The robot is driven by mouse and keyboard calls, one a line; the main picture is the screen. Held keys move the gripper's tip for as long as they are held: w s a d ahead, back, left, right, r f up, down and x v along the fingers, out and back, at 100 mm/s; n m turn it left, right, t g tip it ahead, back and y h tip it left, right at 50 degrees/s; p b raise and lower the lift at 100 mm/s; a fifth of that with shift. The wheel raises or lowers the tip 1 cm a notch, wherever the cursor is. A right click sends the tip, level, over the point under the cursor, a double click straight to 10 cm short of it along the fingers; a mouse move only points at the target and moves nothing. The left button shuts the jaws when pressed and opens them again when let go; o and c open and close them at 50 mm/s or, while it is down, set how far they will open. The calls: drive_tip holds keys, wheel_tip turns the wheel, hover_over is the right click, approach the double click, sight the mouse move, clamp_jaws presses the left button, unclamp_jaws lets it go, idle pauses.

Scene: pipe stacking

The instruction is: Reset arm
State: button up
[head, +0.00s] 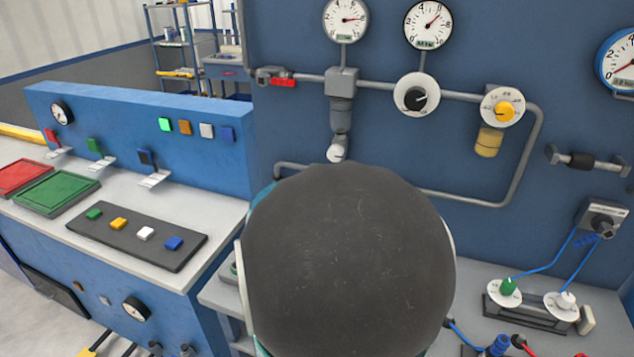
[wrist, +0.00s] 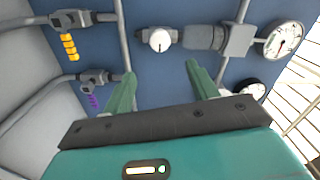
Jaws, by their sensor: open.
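My gripper (wrist: 158,92) shows in the wrist view with its two green fingers spread apart and nothing between them. It faces the blue wall panel, with a white round knob (wrist: 160,40) on a pipe beyond the gap between the fingertips. I cannot tell the exact distance to the panel. In the head view a large dark rounded part of my arm fills the lower middle and hides the gripper and part of the bench behind it. The white knob (head: 337,153) shows just above my arm in that view.
The blue panel (head: 290,130) carries pipes, gauges (head: 428,25), a black dial (head: 416,97) and a yellow dial (head: 502,110). Left is a bench with a dark tray (head: 136,237) of coloured blocks, plus red and green trays (head: 57,194). Plugs and blue cables (head: 548,268) lie at right.

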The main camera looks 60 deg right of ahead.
idle(0.4)
drive_tip(key=w+a+n+t+y, duration=0.95)
drive_tip(key=w+a+n, duration=0.35)
drive_tip(key=w+a, duration=0.3)
drive_tip(key=s+a+n+g+y, duration=0.15)
drive_tip(key=a+n+y, duration=0.65)
drive_tip(key=a, duration=0.8)
drive_tip(key=s+a+f+n+g, duration=0.1)
drive_tip(key=s+a+n+g, duration=0.4)
drive_tip(key=s+a+n, duration=0.4)
drive_tip(key=s+n, duration=0.1)
drive_tip(key=s, duration=0.2)
drive_tip(key=shift+s+a, duration=0.3)
drive_tip(key=shift+a, duration=0.05)
drive_tip(key=c, duration=0.5)
drive_tip(key=shift+d, duration=0.1)
